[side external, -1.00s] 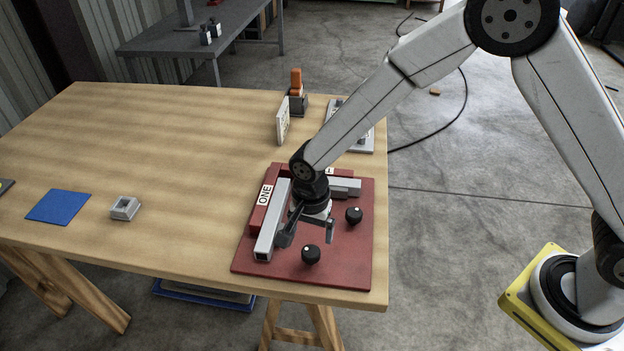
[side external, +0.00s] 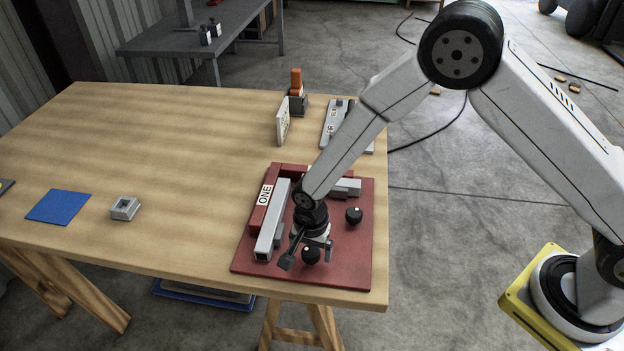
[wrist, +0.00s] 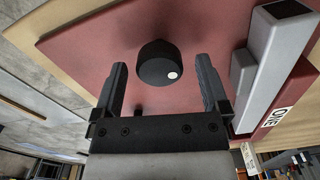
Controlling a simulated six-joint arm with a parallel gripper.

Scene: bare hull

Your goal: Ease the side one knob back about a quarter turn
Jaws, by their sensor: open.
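The black round knob (side external: 311,257) nearest the side marked ONE (side external: 265,193) stands on the red plate (side external: 350,268). It also shows in the wrist view (wrist: 155,60), with a white dot on its face. My gripper (side external: 307,256) is open, with one finger on each side of this knob. In the wrist view, clear gaps separate the knob from both fingers (wrist: 162,68). A second black knob (side external: 354,215) stands farther back on the plate, outside my fingers.
A grey square bar (side external: 267,232) lies along side ONE, close to my left finger in the side view. Another grey bar (side external: 347,187) lies along the back. A white sign (side external: 283,122) and an orange-topped item (side external: 296,80) stand behind. The left tabletop is mostly clear.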

